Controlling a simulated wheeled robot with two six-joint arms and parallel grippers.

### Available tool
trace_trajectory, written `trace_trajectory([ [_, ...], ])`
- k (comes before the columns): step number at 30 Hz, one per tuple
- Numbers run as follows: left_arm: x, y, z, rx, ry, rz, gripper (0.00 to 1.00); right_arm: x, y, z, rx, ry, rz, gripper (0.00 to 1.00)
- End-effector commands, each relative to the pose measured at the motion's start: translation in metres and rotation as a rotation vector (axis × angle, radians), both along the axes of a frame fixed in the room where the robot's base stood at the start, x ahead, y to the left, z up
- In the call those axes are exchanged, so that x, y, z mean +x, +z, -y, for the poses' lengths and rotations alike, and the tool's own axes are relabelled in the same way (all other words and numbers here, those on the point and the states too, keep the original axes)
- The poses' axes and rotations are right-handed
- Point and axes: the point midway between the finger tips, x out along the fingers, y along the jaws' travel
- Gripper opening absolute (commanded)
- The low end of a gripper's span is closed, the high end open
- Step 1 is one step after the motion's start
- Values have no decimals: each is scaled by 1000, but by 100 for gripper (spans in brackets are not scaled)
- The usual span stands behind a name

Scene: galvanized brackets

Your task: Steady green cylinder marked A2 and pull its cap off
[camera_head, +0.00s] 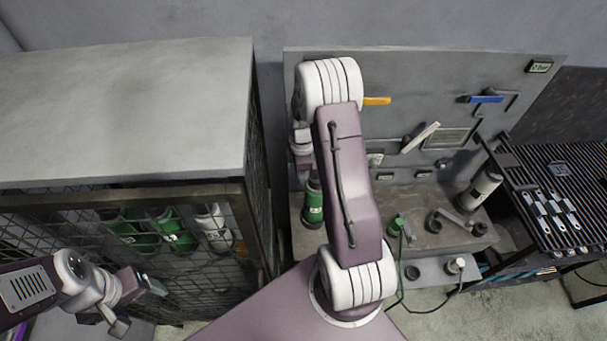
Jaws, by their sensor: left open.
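A green cylinder (313,206) with a pale label stands upright on the back workbench, just left of my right arm. Its marking is too small to read, and its dark top is partly covered. My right gripper (304,168) is above it, close to its top. The arm hides most of that gripper, so its fingers and any contact cannot be made out. My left gripper (138,306) is open and empty at the lower left, in front of the mesh cage and well away from this cylinder.
A mesh cage (258,150) at left holds green cylinders (176,236) and a white one (213,228). The workbench (437,238) carries a grey cylinder (478,190) and small fittings. A valve panel (420,80) stands behind. A slatted rack (560,180) is at right.

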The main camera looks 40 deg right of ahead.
Motion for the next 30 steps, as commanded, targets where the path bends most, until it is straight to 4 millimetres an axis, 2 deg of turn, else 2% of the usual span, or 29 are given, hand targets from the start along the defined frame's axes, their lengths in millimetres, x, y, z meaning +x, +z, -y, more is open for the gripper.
trace_trajectory([
  [1,0,-1,0,0,0,0,74,-7,-3,5,2,-19,-13,0],
  [20,0,0,0,0,0,0,74,-6,-2,5,1,-19,-12,0],
  [23,0,0,0,0,0,0,74,-6,-2,5,1,-19,-12,23],
  [28,0,0,0,0,0,0,74,-6,-2,6,0,-19,-11,70],
  [30,0,0,0,0,0,0,74,-6,-2,6,0,-19,-11,73],
])
